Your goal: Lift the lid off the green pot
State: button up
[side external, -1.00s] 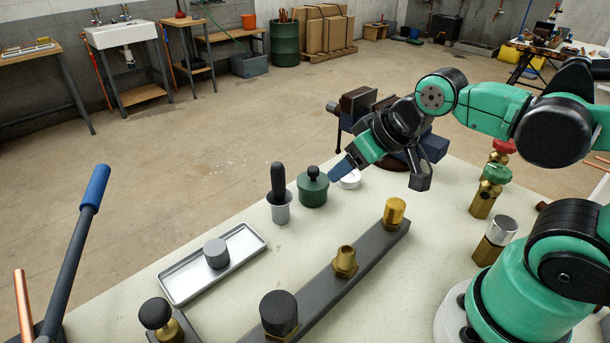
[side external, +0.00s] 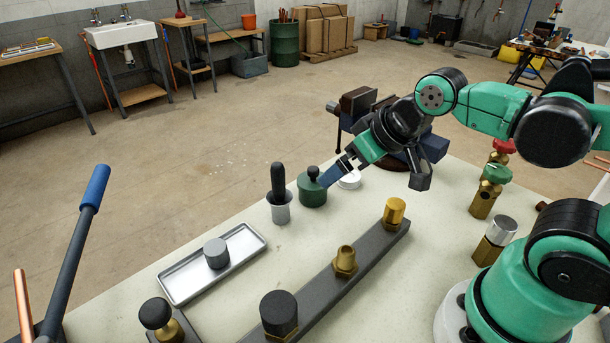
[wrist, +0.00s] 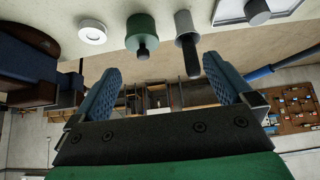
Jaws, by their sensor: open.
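The green pot (side external: 312,194) stands upright on the pale bench, with its green lid (side external: 313,178) on it and a dark knob on top. It also shows at the top of the wrist view (wrist: 140,24), upside down, with the knob (wrist: 143,53) pointing down the picture. My gripper (side external: 336,176) is beside the pot on its right in the side view, its blue fingers tilted toward the lid. In the wrist view my gripper (wrist: 163,88) has its two blue fingers wide apart with nothing between them; the knob lies just beyond the gap. Contact with the lid cannot be told.
A metal cup with a dark-handled tool (side external: 280,200) stands close left of the pot. A white ring (side external: 349,180) lies close right, with a vise (side external: 372,115) behind. A tray (side external: 180,281) and a rail with brass fittings (side external: 372,248) are in front.

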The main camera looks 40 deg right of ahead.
jog(key=w, duration=0.1)
jog(key=n+g, duration=0.2)
jog(key=g, duration=0.3)
send_over(314, 168)
jog(key=s, duration=0.1)
notch_tip(314, 168, down, 3)
jog(key=shift+a+r, duration=0.1)
jog(key=shift+w+f+g, duration=0.2)
jog(key=shift+f+g, duration=0.1)
jog(key=shift+f, duration=0.2)
jog(key=shift+w+f, duration=0.15)
jog(key=shift+f, duration=1.2)
jog(key=shift+w+f, duration=0.15)
jog(key=shift+f, duration=1.15)
jog(key=c, duration=1)
